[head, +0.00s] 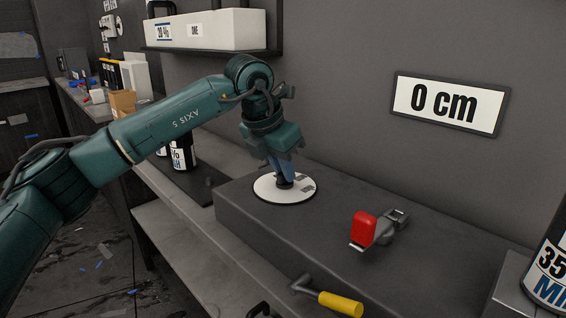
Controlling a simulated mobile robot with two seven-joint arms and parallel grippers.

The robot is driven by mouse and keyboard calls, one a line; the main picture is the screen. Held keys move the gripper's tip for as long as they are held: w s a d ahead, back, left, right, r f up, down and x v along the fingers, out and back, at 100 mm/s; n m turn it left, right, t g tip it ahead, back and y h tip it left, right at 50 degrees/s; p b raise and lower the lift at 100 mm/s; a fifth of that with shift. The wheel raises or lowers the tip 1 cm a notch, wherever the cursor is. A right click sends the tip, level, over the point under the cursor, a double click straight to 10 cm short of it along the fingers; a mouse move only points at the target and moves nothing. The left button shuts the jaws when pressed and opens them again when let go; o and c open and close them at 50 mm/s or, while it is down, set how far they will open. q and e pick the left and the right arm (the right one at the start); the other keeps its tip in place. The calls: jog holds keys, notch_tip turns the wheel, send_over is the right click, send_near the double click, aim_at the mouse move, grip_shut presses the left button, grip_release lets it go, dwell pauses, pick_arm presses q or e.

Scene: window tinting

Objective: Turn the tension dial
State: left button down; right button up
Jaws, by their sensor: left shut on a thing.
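The tension dial shows as a round white disc (268,189) with dark marks, on top of a dark grey block. A dark knob (285,182) stands at its middle. My left gripper (284,176) comes down from above, fingers pointing at the dial's centre, and is shut on the knob. The fingers hide most of the knob. My right gripper is not in view.
A red-handled clamp (364,229) sits on the block (330,225) to the right. A yellow-handled crank (340,303) sticks out in front. A "0 cm" sign (445,103) hangs on the wall. A large roll (550,265) stands at the right edge.

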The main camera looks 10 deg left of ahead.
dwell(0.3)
pick_arm(q)
jog(key=c, duration=1.4)
grip_release()
jog(key=shift+c, duration=0.2)
jog(key=v, duration=0.7)
jog(key=shift+r+p, duration=0.25)
jog(key=shift+p, duration=0.2)
jog(key=shift+a, duration=0.1)
